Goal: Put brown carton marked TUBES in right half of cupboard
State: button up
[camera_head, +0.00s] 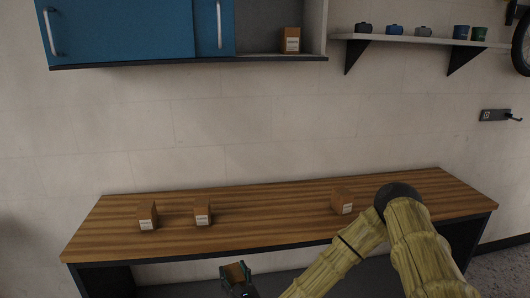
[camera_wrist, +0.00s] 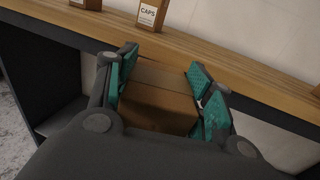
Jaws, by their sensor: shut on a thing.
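My gripper (camera_head: 238,277) is shut on a brown carton (camera_head: 234,272), held in front of the workbench's front edge. In the wrist view the carton (camera_wrist: 158,100) sits between the teal finger pads of my gripper (camera_wrist: 163,88); no label shows on its visible faces, so I cannot read its marking. The wall cupboard (camera_head: 128,30) has blue sliding doors at the upper left. Its right half (camera_head: 257,38) is open, and a brown carton (camera_head: 291,40) with a white label stands at its right end.
Three labelled brown cartons stand on the wooden workbench: one at left (camera_head: 147,215), one beside it (camera_head: 202,213), one at right (camera_head: 342,201). One reads CAPS in the wrist view (camera_wrist: 149,14). A wall shelf (camera_head: 415,41) right of the cupboard holds cups and small items.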

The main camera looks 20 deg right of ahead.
notch_tip(320, 180, up, 7)
jog(key=p, duration=0.5)
jog(key=shift+f+p, duration=0.1)
jog(key=shift+p, duration=0.2)
jog(key=shift+f, duration=0.15)
